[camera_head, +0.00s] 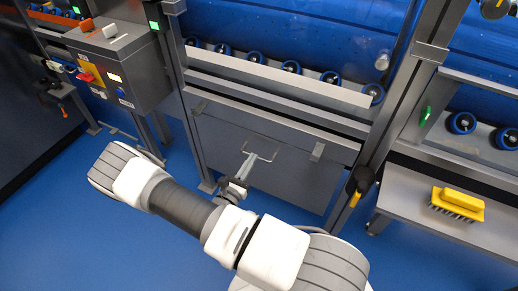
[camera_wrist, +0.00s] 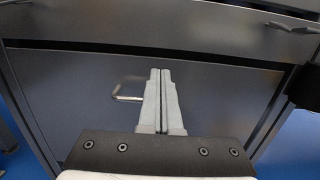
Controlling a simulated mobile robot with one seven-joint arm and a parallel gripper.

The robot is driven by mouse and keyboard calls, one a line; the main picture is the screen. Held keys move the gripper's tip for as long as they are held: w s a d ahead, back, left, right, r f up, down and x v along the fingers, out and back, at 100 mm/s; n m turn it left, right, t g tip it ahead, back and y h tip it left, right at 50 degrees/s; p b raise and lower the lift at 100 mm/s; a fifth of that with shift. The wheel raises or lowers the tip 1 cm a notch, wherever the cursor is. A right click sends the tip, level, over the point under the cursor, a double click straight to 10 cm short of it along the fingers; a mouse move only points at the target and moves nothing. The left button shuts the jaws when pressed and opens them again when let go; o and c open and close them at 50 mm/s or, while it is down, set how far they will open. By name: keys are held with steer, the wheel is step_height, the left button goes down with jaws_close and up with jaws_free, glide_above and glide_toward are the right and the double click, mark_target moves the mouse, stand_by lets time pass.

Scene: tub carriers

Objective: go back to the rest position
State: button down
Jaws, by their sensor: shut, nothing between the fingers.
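My gripper (camera_wrist: 160,76) is shut with nothing between its fingers in the wrist view. It points at a grey panel (camera_wrist: 220,95) with a metal wire handle (camera_wrist: 124,92) left of the fingertips. In the head view my gripper (camera_head: 247,163) is in front of the same grey panel (camera_head: 220,140), close to the handle (camera_head: 264,149). I cannot tell whether the fingers touch the panel or the handle. My arm stretches across the lower middle of the head view.
A grey control box (camera_head: 125,70) with buttons stands at the upper left. A yellow brush (camera_head: 457,204) lies on a grey shelf (camera_head: 415,200) at the right. Blue rollers (camera_head: 291,67) run behind the frame above the panel. The blue floor (camera_head: 60,220) at lower left is clear.

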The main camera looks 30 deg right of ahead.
steer(key=shift+r+p+v, duration=0.15)
steer(key=shift+p+v, duration=0.05)
steer(key=shift+v, duration=1.2)
steer(key=shift+r+p+v, duration=0.15)
steer(key=shift+v, duration=1.2)
steer(key=shift+r, duration=0.1)
steer(key=s+d+r+m+g+y, duration=0.15)
steer(key=s+r+m+g, duration=0.25)
steer(key=r+m+g, duration=0.4)
steer(key=s+d+r+m+g+y, duration=0.1)
steer(key=s+r+m+g+y, duration=0.2)
steer(key=r+m+g, duration=0.5)
steer(key=s+a+r+m+t+y, duration=0.3)
steer(key=s+r+m+t+y, duration=0.2)
steer(key=r, duration=0.5)
steer(key=s+a+r+m+t+y, duration=0.35)
steer(key=r+y, duration=0.25)
steer(key=r, duration=0.4)
step_height(320, 180, up, 19)
steer(key=s+m+t+p, duration=0.1)
steer(key=p, duration=1.7)
steer(key=shift+p, duration=0.35)
steer(key=shift+f, duration=0.1)
